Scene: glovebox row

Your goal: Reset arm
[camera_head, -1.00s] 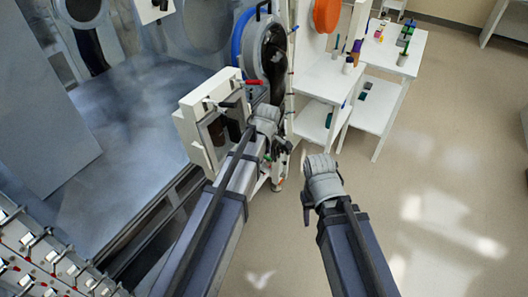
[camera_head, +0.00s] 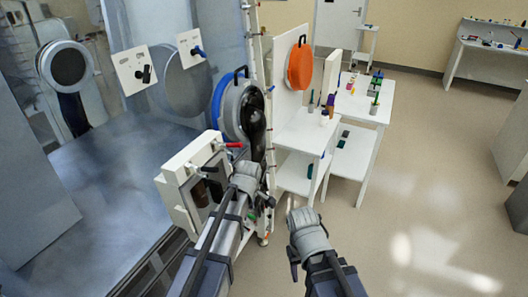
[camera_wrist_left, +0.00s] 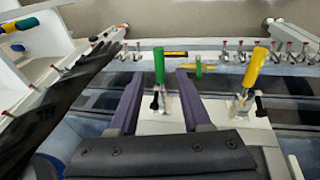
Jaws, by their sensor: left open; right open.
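My left gripper (camera_head: 248,182) is beside the white framed box on the glovebox front in the head view, its fingers mostly hidden by the wrist. In the left wrist view its two dark purple fingers (camera_wrist_left: 158,88) are apart with nothing held between them. A green-handled tool (camera_wrist_left: 159,66) stands upright on a white plate beyond the fingers, seen through the gap. A yellow-handled tool (camera_wrist_left: 255,68) stands to its right. My right gripper (camera_head: 306,232) is over open floor, right of the left one; its fingers are barely visible.
The white framed box (camera_head: 181,209) and a round port with a blue ring (camera_head: 218,101) are close to my left arm. An orange disc (camera_head: 299,66) hangs on a white panel. White tables (camera_head: 352,147) hold small items. The floor at right is clear.

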